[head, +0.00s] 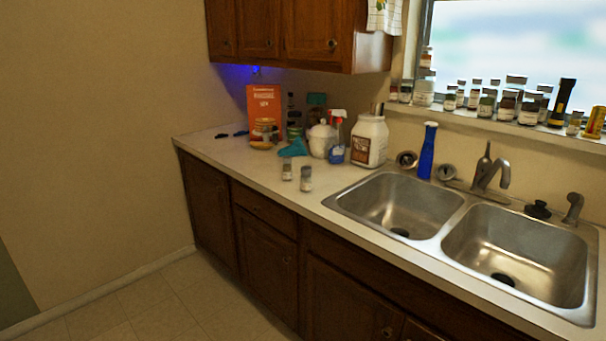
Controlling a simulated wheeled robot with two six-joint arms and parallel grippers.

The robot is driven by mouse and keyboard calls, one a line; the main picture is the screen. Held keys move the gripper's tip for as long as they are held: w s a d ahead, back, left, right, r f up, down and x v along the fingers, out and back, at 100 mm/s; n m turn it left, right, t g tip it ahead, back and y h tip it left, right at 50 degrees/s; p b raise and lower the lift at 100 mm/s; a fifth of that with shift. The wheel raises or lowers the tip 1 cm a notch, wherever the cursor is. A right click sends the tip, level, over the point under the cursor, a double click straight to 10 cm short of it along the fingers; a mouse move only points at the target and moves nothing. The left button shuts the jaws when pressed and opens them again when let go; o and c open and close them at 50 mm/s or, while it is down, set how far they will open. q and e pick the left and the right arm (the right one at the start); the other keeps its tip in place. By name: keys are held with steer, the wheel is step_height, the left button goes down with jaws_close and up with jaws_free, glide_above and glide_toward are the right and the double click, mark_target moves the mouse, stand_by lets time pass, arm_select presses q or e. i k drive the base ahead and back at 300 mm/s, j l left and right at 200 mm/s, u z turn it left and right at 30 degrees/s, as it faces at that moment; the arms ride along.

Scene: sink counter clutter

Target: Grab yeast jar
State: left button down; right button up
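Two small jars stand upright near the front edge of the counter, left of the sink. The labels are too small to read, so I cannot tell which jar, if either, holds yeast. More small jars (487,103) line the window sill. Neither of my grippers is in view.
Behind the two jars stand an orange box (263,105), a teal item (294,148), a white lidded pot (322,140) and a large white jar (370,142). The double sink (452,222) is to the right. Cabinets (297,35) hang above the back left. Floor in front is clear.

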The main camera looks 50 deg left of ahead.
mark_target(287, 165)
steer(key=i+u, duration=0.1)
steer(key=u, duration=0.3)
steer(key=l+u, duration=0.1)
steer(key=u, duration=0.3)
steer(key=i+l+u, duration=0.1)
steer(key=u, duration=0.35)
